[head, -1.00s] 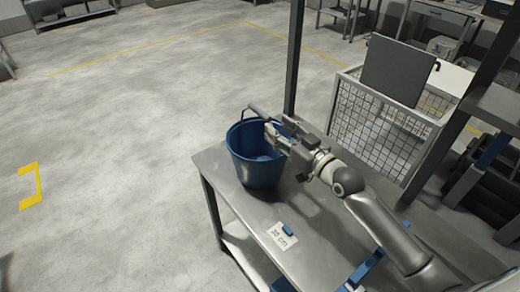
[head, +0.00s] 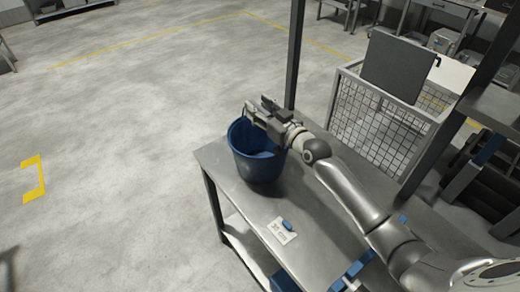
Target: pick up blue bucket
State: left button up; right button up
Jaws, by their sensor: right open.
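The blue bucket (head: 258,165) stands upright on the far left corner of the metal table (head: 230,190) in the head view. My right gripper (head: 256,108) is open at the bucket's top, over its far rim. The gripper hides part of the rim and most of the handle, so I cannot tell whether the fingers touch the handle. My left gripper is not in view.
A label card (head: 282,231) with a small blue item lies on the table near its front edge. A dark post (head: 294,55) rises behind the table. A wire mesh cart (head: 380,125) stands behind it to the right. Open floor lies to the left.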

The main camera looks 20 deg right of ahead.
grip_shut()
jog(key=shift+r, duration=0.25)
dwell(0.5)
